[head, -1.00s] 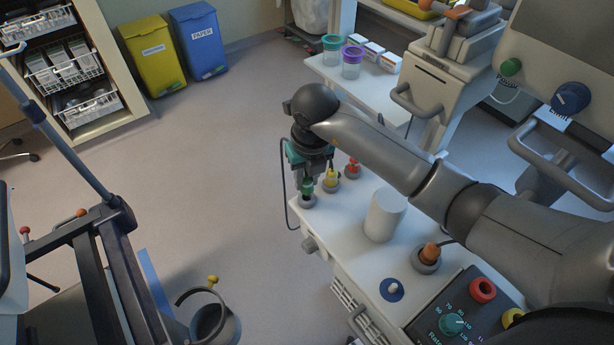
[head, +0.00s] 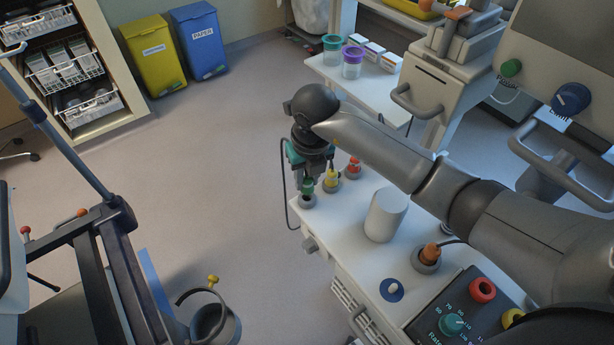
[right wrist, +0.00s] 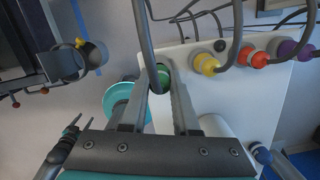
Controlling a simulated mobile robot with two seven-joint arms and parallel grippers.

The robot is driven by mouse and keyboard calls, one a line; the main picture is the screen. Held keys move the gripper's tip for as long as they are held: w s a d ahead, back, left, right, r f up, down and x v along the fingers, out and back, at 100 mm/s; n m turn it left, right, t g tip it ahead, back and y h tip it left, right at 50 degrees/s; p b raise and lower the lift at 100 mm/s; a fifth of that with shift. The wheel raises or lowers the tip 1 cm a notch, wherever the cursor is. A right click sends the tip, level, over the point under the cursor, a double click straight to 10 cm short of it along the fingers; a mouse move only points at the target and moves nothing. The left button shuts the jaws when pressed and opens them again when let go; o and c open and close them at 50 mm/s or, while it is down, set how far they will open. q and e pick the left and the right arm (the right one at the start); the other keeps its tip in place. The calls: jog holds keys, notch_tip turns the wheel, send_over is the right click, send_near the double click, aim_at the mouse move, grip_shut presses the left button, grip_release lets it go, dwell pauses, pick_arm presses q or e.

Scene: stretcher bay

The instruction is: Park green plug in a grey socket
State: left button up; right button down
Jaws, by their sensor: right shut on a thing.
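The green plug (head: 307,187) is upright between the fingers of my right gripper (head: 307,179), which is shut on it. In the right wrist view the green plug (right wrist: 163,78) shows between the two fingers, partly hidden by a cable. The grey socket (head: 308,202) is directly below the plug, at the cart's far left corner. The plug's lower end is at the socket's mouth; how deep it sits I cannot tell. My left gripper is outside the head view; a two-pronged dark shape low in the right wrist view (right wrist: 72,130) looks like it, with its fingers apart.
A yellow plug (head: 332,177) and a red plug (head: 354,165) stand close beside, in grey sockets. A white cylinder (head: 385,215) and an orange plug (head: 430,253) are on the white cart (head: 345,243). Cables hang around the gripper. The stretcher (head: 95,260) stands at left, with open floor between.

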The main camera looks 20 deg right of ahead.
jog(key=shift+f+b, duration=1.05)
jog(key=shift+f, duration=0.3)
jog(key=c, duration=0.6)
grip_release()
jog(key=r, duration=0.5)
jog(key=s+r+p, duration=0.1)
jog(key=r, duration=0.4)
jog(key=s+r, duration=0.1)
jog(key=r, duration=0.4)
jog(key=shift+s+d+r+p, duration=0.1)
jog(key=shift+s+p, duration=0.05)
jog(key=shift+p, duration=0.2)
